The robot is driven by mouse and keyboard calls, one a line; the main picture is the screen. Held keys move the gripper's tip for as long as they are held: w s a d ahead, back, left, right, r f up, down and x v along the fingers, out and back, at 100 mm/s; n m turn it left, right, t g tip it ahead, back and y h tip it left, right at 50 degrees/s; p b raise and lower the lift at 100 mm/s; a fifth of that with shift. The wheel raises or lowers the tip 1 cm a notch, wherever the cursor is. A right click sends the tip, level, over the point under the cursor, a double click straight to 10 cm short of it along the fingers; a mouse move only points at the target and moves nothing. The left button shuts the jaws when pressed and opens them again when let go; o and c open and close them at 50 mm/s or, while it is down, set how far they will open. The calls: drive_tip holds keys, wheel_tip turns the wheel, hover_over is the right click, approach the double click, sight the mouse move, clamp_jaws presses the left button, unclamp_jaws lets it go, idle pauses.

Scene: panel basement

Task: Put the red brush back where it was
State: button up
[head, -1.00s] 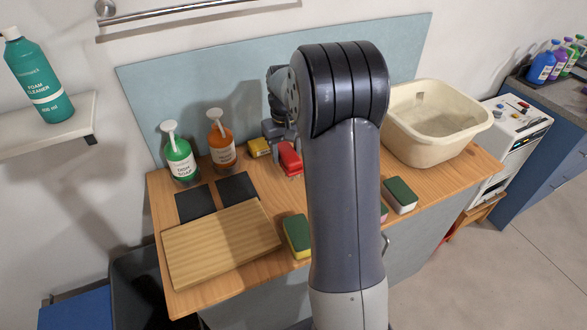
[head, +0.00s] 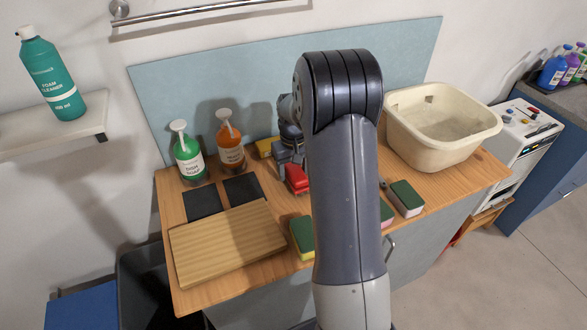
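The red brush (head: 297,179) is in the head view, low over the back middle of the wooden counter, left of my upright arm link. My gripper (head: 289,161) is directly above it and appears shut on it, as the brush moves along with it. My arm hides the brush's right part, and the fingertips are hard to make out. I cannot tell whether the brush touches the counter (head: 330,262).
A yellow item (head: 264,148) lies just behind the gripper. Green (head: 188,155) and orange (head: 231,143) pump bottles, two dark mats (head: 202,204) and a wooden board (head: 228,243) are left. Sponges (head: 302,235) lie in front; a cream basin (head: 440,155) stands right.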

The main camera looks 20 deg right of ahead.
sight(293, 167)
drive_tip(key=shift+o, duration=1.3)
drive_tip(key=shift+r, duration=0.1)
wheel_tip(293, 167, up, 12)
drive_tip(key=shift+b, duration=0.4)
drive_tip(key=shift+c, duration=0.6)
